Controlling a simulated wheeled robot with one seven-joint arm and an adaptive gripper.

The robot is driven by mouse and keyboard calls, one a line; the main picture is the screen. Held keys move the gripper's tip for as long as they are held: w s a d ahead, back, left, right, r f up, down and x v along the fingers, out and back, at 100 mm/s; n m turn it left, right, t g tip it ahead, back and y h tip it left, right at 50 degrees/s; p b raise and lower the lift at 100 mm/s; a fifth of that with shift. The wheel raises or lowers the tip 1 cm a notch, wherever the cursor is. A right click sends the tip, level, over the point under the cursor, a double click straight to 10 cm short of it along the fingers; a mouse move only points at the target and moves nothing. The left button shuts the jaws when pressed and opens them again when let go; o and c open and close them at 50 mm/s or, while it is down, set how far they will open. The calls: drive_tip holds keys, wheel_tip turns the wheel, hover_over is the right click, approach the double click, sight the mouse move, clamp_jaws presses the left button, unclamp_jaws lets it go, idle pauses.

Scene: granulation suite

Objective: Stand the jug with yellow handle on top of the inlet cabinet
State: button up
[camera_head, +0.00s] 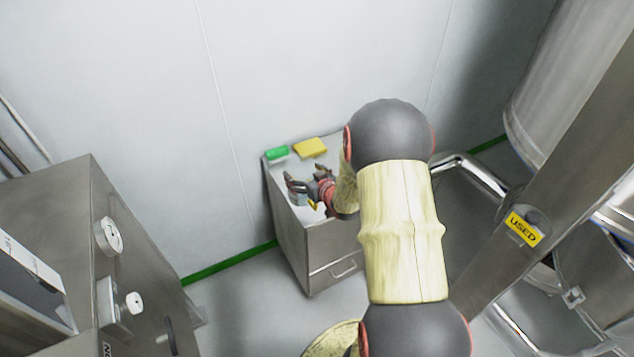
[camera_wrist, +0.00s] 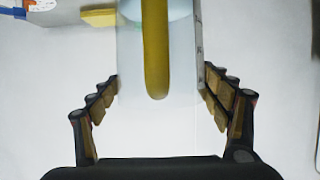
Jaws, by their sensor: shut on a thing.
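The jug (camera_wrist: 128,75) is pale and see-through, with a yellow handle (camera_wrist: 155,50), and stands out between my fingers in the wrist view. My gripper (camera_wrist: 160,95) is shut on the jug, with a finger against each side. In the head view my gripper (camera_head: 304,182) is over the top of a small steel cabinet with a drawer (camera_head: 335,262). There the jug is mostly hidden by the gripper, and I cannot tell whether its base touches the top. A larger steel cabinet with round knobs (camera_head: 135,255) stands at the left. No label shows which one is the inlet cabinet.
A green-and-white item (camera_head: 277,153) and a yellow block (camera_head: 310,148) lie at the back of the small cabinet's top. A wall rises behind it. Steel pipes and a column with a yellow USED tag (camera_head: 523,229) stand at the right. Floor is open between the cabinets.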

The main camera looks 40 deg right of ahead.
drive_tip(key=w+d+f+b, duration=0.1)
drive_tip(key=d+f, duration=0.6)
drive_tip(key=f, duration=0.2)
drive_tip(key=shift+w+f, duration=0.15)
drive_tip(key=shift+f, duration=0.2)
drive_tip(key=shift+d, duration=0.1)
drive_tip(key=shift+f+b, duration=0.2)
drive_tip(key=shift+b, duration=0.15)
drive_tip(key=o, duration=2.1)
drive_tip(key=shift+c, duration=0.2)
drive_tip(key=shift+r, duration=0.1)
